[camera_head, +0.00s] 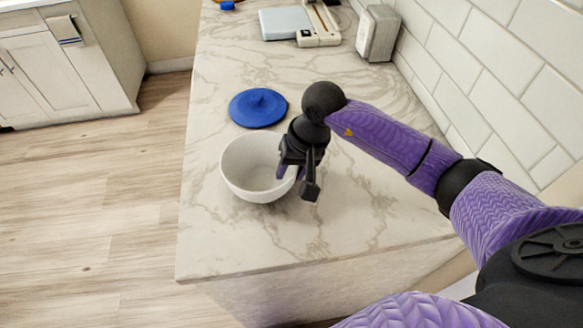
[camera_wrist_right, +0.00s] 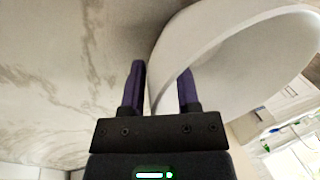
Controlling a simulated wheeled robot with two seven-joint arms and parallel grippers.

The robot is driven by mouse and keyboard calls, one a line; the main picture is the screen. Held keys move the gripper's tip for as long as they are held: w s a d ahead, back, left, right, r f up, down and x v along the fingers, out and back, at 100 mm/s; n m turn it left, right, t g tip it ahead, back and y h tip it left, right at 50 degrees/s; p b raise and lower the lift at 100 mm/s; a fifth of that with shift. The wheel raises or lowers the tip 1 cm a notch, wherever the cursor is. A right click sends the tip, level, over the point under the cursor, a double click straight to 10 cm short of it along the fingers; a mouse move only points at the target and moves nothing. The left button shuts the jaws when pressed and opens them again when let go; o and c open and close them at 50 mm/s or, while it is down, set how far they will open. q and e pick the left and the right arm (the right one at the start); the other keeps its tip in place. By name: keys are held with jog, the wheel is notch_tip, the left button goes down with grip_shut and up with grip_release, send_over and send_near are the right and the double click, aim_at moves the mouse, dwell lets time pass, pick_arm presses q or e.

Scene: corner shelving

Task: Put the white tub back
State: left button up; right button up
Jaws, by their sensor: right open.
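The white tub (camera_head: 240,165), a round bowl-like vessel, stands upright and looks empty on the marble counter in the head view. My right gripper (camera_head: 291,172) is at its right rim, pointing down. In the right wrist view the tub's wall (camera_wrist_right: 215,45) fills the upper right, and its rim passes between the two purple fingers of my gripper (camera_wrist_right: 160,85). The fingers are apart, one on each side of the wall; whether either touches it cannot be told. My left gripper is not in view.
A pale blue-grey flat object (camera_head: 285,22), a cream device (camera_head: 318,37) and a metal box (camera_head: 378,33) stand at the back. A tiled wall (camera_head: 500,75) bounds the right. The counter (camera_head: 225,245) is clear in front.

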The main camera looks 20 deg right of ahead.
jog(key=p+v, duration=0.1)
jog(key=v, duration=1.1)
jog(key=shift+a, duration=0.1)
